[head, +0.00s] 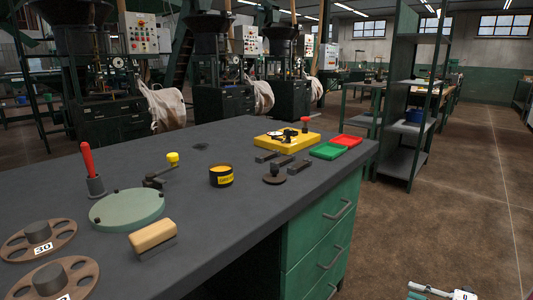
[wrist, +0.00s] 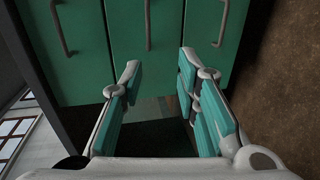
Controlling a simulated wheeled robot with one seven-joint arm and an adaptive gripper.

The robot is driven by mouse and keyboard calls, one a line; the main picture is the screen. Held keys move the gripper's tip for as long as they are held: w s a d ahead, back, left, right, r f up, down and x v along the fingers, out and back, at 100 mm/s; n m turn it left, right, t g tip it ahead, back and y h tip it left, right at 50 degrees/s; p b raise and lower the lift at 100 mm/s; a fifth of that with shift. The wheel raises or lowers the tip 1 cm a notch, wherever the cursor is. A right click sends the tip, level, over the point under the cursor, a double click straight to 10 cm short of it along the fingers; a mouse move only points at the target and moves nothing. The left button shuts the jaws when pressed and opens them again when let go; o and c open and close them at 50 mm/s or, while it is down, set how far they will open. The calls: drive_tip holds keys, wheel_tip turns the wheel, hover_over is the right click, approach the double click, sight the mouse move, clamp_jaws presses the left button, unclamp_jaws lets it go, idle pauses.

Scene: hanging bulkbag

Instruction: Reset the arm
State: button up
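My gripper (wrist: 160,62) shows in the wrist view with its two teal-padded fingers spread apart and nothing between them. It faces the green drawer cabinet (wrist: 148,45) with dark handles. In the head view, part of my gripper (head: 440,292) shows at the bottom edge, low over the brown floor and to the right of the cabinet (head: 325,240). Most of the arm is out of the picture.
The grey workbench top (head: 290,205) holds a wooden-backed brush (head: 153,236), a pale green disc (head: 127,209), a black tin (head: 221,177), a yellow tray (head: 270,143) and red and green trays (head: 328,151). A green shelf rack (head: 405,130) stands behind right. The floor (head: 450,220) at right is clear.

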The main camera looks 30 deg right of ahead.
drive_tip(key=w+a+r+n+g+y, duration=0.2)
drive_tip(key=w+a+r+n+g, duration=0.3)
drive_tip(key=a+r+n, duration=0.45)
drive_tip(key=w+a+r+n+g+y, duration=0.2)
drive_tip(key=w+a+r+n+g, duration=0.3)
drive_tip(key=a+r+n, duration=0.5)
drive_tip(key=s+a+r+n+g+h, duration=0.1)
drive_tip(key=s+a+r+n+g, duration=0.2)
drive_tip(key=a+r+n, duration=0.35)
drive_tip(key=s+a+r+n+g+h, duration=0.2)
drive_tip(key=a+r+n, duration=0.15)
drive_tip(key=a, duration=0.65)
drive_tip(key=s+a+r+n+h, duration=0.1)
drive_tip(key=s+a+n+h, duration=0.3)
drive_tip(key=s+n, duration=0.6)
drive_tip(key=s+a+r+n+h, duration=0.1)
drive_tip(key=s+a+n+h, duration=0.25)
drive_tip(key=s+n, duration=0.6)
wheel_tip(320, 180, up, 35)
drive_tip(key=t+p, duration=0.4)
drive_tip(key=p, duration=3)
drive_tip(key=shift+w+r+t, duration=0.15)
drive_tip(key=shift+w+t, duration=0.05)
drive_tip(key=shift+t, duration=0.1)
